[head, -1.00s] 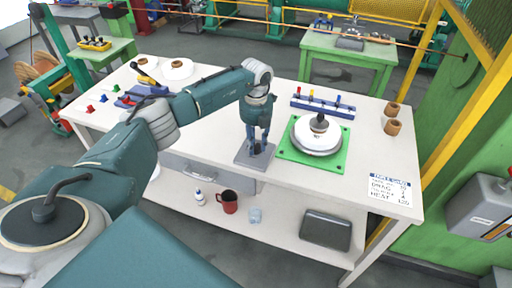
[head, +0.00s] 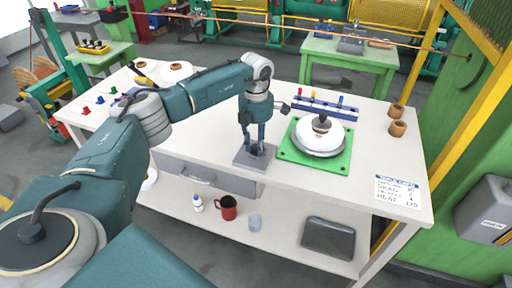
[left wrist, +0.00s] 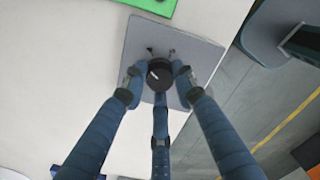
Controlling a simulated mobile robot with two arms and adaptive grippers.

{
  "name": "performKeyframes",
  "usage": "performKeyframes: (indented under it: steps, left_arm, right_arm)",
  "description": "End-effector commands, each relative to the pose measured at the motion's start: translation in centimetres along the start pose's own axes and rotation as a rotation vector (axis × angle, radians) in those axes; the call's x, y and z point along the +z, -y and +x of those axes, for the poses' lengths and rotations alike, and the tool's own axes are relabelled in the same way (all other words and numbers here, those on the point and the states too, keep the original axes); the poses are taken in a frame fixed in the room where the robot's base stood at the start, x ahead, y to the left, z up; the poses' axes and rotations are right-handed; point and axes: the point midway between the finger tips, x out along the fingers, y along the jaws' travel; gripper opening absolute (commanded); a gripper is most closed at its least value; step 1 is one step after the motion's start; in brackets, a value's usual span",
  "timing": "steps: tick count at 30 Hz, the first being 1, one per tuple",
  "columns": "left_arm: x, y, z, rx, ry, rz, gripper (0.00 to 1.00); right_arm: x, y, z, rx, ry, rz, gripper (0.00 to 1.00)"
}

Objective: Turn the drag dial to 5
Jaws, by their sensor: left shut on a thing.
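The drag dial (left wrist: 160,74) is a round black knob with a small light mark on a grey square plate (left wrist: 196,60). The plate (head: 243,160) lies near the front edge of the white bench. My left gripper (head: 256,148) points straight down over it. In the left wrist view its blue fingers (left wrist: 154,78) close around the knob from both sides and from below. The fingers hide most of the dial in the head view, and I cannot read any numbers on it. My right gripper is in neither view.
Right of the dial, a green board (head: 336,166) carries a white round part (head: 319,136). Behind it stands a blue rack (head: 342,112) with coloured pegs. A printed card (head: 402,192) lists drag and heat values.

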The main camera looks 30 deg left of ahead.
Motion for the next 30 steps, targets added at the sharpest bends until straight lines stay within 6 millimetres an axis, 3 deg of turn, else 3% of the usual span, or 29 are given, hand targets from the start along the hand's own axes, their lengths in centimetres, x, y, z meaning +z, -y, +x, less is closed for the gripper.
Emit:
performKeyframes:
  steps: [30]
  left_arm:
    - [0.1, -0.1, -0.1, 0.004, 0.003, 0.947, 0.01]
  right_arm:
    - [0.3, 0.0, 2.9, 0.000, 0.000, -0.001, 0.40]
